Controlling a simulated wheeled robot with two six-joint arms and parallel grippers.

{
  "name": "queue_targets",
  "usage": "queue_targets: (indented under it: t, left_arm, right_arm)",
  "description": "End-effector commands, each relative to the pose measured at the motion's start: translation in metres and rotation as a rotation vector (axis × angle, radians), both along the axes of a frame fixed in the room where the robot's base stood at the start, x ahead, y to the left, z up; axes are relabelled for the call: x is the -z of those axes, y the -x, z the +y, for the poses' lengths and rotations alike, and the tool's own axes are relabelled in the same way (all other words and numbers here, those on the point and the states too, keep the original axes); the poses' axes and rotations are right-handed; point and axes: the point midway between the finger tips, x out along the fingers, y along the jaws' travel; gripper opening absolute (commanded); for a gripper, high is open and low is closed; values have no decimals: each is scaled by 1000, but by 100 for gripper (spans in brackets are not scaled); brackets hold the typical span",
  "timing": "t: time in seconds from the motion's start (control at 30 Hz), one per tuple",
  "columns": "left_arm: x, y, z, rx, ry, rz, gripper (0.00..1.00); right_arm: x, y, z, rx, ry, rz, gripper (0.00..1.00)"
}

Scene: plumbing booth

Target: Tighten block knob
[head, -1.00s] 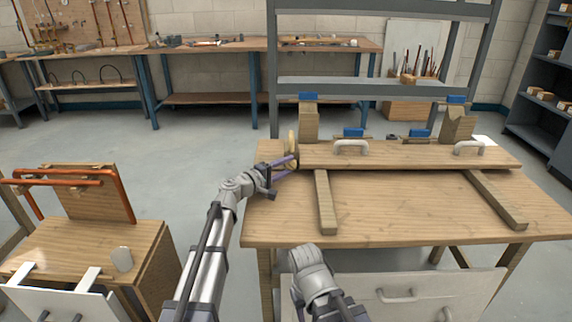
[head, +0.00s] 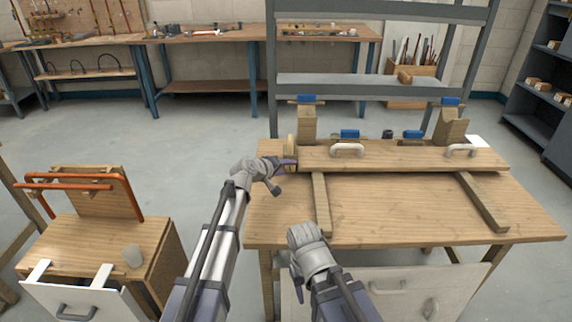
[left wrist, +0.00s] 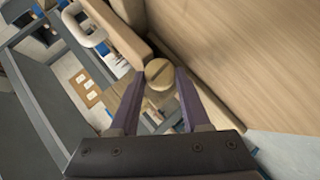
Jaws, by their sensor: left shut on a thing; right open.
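A round, pale knob (left wrist: 160,74) with a slot-like line across its face sits between my left fingertips in the left wrist view. My left gripper (left wrist: 158,78) is shut on it. In the head view my left gripper (head: 287,162) is at the left end of the wooden block (head: 400,156) on the bench, where a round wooden piece (head: 291,145) shows just above the fingers. The gripper partly hides the knob there. My right gripper (head: 297,278) is low in front of the bench, empty, apart from the block; its fingers are mostly hidden by the wrist.
The wooden bench (head: 400,215) has a clear top between two wooden bars (head: 320,205). Pale handles (head: 347,149) and blue-topped clamps (head: 349,134) stand along the block. A drawer cabinet with orange frames (head: 75,181) stands at the left.

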Motion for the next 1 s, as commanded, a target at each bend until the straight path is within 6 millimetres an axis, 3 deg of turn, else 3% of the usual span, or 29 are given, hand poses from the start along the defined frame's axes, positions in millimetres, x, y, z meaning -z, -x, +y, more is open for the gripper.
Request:
queue_targets:
  t: [0.5, 0.53, 0.6, 0.63, 1.0]
  left_arm:
    - [0, 1, -1, 2, -20, 4, 0]
    - [0, 1, -1, 2, -20, 4, 48]
    - [0, 1, -1, 2, -20, 3, 56]
    - [0, 1, -1, 2, -20, 3, 59]
    - [-3, 4, 2, 0, -20, 2, 59]
  right_arm:
    - [-3, 0, 0, 0, 0, 0, 50]
    - [-3, 0, 0, 0, 0, 0, 50]
    - [-3, 0, 0, 0, 0, 0, 50]
    - [-3, 0, 0, 0, 0, 0, 50]
    - [-6, 0, 0, 0, 0, 0, 50]
